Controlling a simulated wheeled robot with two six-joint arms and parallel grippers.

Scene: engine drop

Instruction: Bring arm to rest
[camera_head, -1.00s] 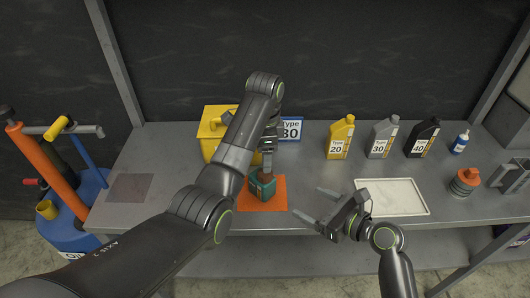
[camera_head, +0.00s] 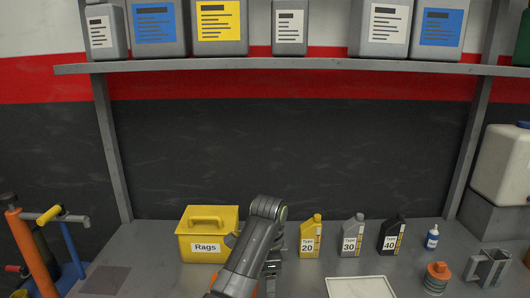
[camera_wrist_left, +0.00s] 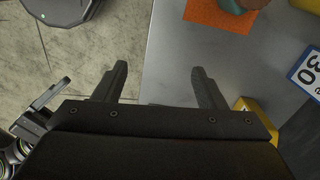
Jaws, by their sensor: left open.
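My left arm rises from the bottom middle of the head view, and its gripper (camera_head: 272,266) hangs over the bench, small and partly covered by the arm. In the left wrist view the two fingers of the left gripper (camera_wrist_left: 160,82) stand well apart with nothing between them, over the bench edge and the floor. My right gripper (camera_wrist_left: 42,98) is outside the head view; part of it shows at the left of the left wrist view, too cut off to judge its jaws.
The bench (camera_wrist_left: 175,45) holds an orange mat (camera_wrist_left: 222,16) with a teal object at its edge. A yellow Rags box (camera_head: 207,247), several bottles, a white tray (camera_head: 360,288) and an orange-topped part (camera_head: 437,277) stand along it. A shelf (camera_head: 300,65) with canisters runs above.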

